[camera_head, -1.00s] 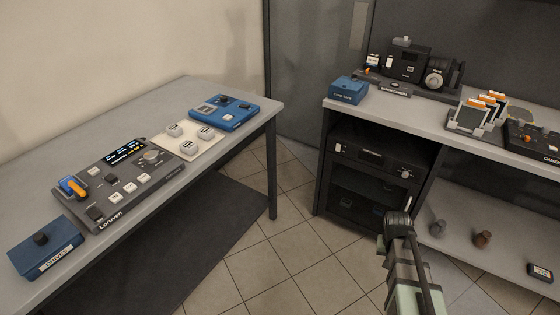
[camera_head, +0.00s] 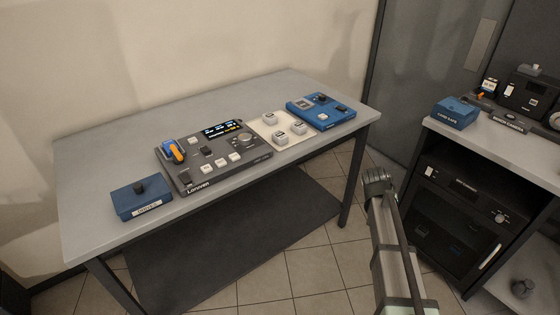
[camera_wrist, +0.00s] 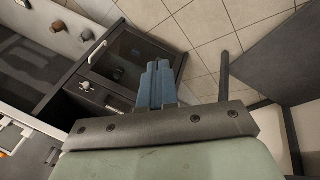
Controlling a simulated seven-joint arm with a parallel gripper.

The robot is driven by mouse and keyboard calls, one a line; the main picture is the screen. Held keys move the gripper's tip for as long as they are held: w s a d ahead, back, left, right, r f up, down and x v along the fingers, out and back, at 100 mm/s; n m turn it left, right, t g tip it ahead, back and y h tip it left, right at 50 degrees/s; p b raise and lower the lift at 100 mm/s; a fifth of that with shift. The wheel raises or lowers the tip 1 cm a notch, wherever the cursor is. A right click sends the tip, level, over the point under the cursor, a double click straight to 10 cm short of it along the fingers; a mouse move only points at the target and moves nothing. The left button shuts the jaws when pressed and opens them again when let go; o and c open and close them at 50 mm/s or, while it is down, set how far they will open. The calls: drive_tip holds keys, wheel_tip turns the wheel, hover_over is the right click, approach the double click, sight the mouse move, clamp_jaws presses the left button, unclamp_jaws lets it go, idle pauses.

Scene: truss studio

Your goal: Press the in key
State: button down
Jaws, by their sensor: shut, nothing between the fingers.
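The Loruven control deck (camera_head: 212,158) is a dark grey panel on the left table, in the head view. It has a lit display (camera_head: 222,128), a round dial, an orange-handled lever (camera_head: 175,150) on blue and several small pale keys (camera_head: 221,162). The key lettering is too small to read, so I cannot tell which is the in key. My gripper shows in the wrist view, its blue fingers (camera_wrist: 158,68) shut and empty over the floor, away from the deck.
A blue box with a black knob (camera_head: 141,198) stands left of the deck. A pale plate with grey buttons (camera_head: 283,130) and a blue device (camera_head: 321,110) sit to its right. A dark cabinet (camera_head: 450,212) stands at the right. The table's back strip is clear.

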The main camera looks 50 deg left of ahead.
drive_tip(key=s+a+r+n+t, duration=0.1)
drive_tip(key=s+a+r, duration=0.2)
drive_tip(key=a, duration=0.4)
drive_tip(key=s+a+r+t, duration=0.1)
drive_tip(key=s+a+r, duration=0.25)
drive_tip(key=a, duration=0.45)
wheel_tip(320, 180, up, 19)
drive_tip(key=n+t+y, duration=0.3)
drive_tip(key=n+y, duration=0.1)
hover_over(204, 169)
drive_tip(key=shift+s+a+r, duration=0.1)
drive_tip(key=shift+f, duration=4.4)
